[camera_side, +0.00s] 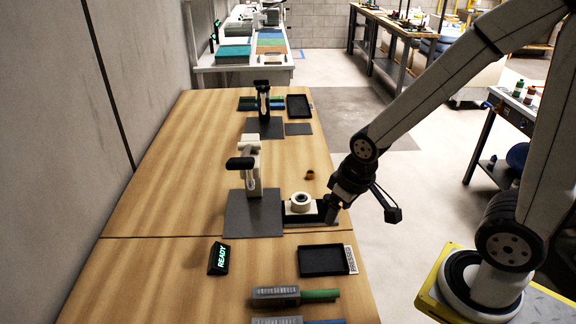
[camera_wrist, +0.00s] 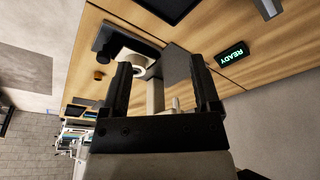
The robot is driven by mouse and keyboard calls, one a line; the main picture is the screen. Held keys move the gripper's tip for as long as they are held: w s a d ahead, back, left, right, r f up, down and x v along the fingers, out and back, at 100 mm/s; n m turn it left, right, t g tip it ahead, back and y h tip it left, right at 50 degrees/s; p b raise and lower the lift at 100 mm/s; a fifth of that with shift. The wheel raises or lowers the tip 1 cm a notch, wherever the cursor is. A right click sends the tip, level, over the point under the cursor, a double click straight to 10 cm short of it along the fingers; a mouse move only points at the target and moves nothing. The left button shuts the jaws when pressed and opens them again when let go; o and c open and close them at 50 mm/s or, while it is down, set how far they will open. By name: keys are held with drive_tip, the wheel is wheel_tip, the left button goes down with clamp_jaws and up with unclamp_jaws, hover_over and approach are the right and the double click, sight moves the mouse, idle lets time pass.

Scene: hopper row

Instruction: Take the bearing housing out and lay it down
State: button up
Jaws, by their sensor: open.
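The bearing housing (camera_side: 300,201) is a cream ring with a dark centre. It sits on a black holder (camera_side: 292,218) at the right side of the press (camera_side: 251,170), which is pale with a black handle and stands on a grey plate (camera_side: 250,216). My gripper (camera_side: 331,212) is low, just right of the housing, and looks apart from it. In the wrist view my gripper (camera_wrist: 161,62) has its fingers spread with nothing held. There the housing (camera_wrist: 139,71) shows partly behind the left finger, which hides some of it.
A black tray (camera_side: 321,261) with a white label lies at the front right. A READY display (camera_side: 218,258) stands left of it. A small brown ring (camera_side: 310,174) lies behind the housing. Green- and blue-ended items lie in front. A second press (camera_side: 264,103) stands farther back.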

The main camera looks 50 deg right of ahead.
drive_tip(key=shift+o, duration=1)
drive_tip(key=n+g+y, duration=0.1)
drive_tip(key=n+y, duration=0.2)
drive_tip(key=n, duration=0.9)
hover_over(302, 197)
drive_tip(key=s, duration=0.2)
drive_tip(key=f, duration=0.4)
drive_tip(key=shift+w+d+f, duration=0.2)
drive_tip(key=shift+d+f, duration=0.05)
drive_tip(key=shift+d, duration=0.15)
drive_tip(key=shift+w+d+f+n, duration=0.25)
drive_tip(key=shift+w+d+n, duration=0.2)
drive_tip(key=shift+n, duration=0.35)
drive_tip(key=shift+f, duration=0.1)
drive_tip(key=shift+x, duration=3.8)
drive_tip(key=shift+s, duration=0.1)
